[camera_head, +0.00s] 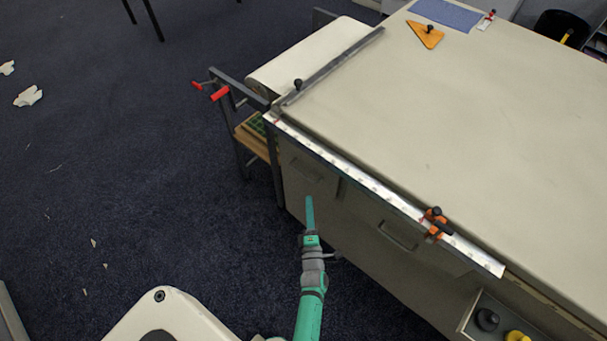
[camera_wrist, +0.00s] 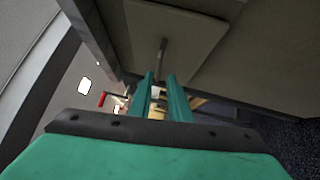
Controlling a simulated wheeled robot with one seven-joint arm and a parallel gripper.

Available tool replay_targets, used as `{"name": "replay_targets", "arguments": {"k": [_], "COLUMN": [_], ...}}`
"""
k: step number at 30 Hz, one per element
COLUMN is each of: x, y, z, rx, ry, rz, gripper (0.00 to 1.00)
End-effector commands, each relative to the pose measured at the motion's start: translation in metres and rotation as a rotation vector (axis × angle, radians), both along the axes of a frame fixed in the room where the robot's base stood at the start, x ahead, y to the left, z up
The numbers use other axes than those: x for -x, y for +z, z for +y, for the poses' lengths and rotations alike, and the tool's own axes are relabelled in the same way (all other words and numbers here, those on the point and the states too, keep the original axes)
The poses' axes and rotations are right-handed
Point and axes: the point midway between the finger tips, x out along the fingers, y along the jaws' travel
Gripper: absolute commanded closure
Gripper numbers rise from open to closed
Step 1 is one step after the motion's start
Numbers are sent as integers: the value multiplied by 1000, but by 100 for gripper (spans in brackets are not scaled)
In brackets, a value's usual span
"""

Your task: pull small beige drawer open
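A small beige drawer front (camera_head: 304,162) with a recessed-looking handle is at the left end of the table's front side. A wider drawer front (camera_head: 395,240) with its own handle lies to its right. Both look closed. My gripper (camera_head: 309,200) points up in the head view, its tip overlapping the area just below the small drawer. In the wrist view, my teal fingers (camera_wrist: 161,80) stand slightly apart with nothing visible between them. A beige panel (camera_wrist: 190,38) with a bar-like handle (camera_wrist: 163,55) lies beyond the fingertips. I cannot tell whether the fingers touch the handle.
The cloth table (camera_head: 470,130) fills the right side. A metal ruler (camera_head: 380,190) with an orange clamp (camera_head: 437,223) runs along its edge. A roll of cloth (camera_head: 310,60) and red-handled cranks (camera_head: 220,93) are at the left end. Blue carpet (camera_head: 150,170) is open to the left.

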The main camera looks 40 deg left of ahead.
Motion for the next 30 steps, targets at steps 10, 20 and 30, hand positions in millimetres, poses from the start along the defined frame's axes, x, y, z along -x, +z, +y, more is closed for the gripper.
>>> {"name": "replay_targets", "arguments": {"k": [10,20,30], "x": [-21,-64,-87], "y": [3,11,14], "z": [33,71,89], "rx": [36,35,37], "ry": [24,24,22], "rz": [-47,-46,-44], "gripper": [83,83,83]}}
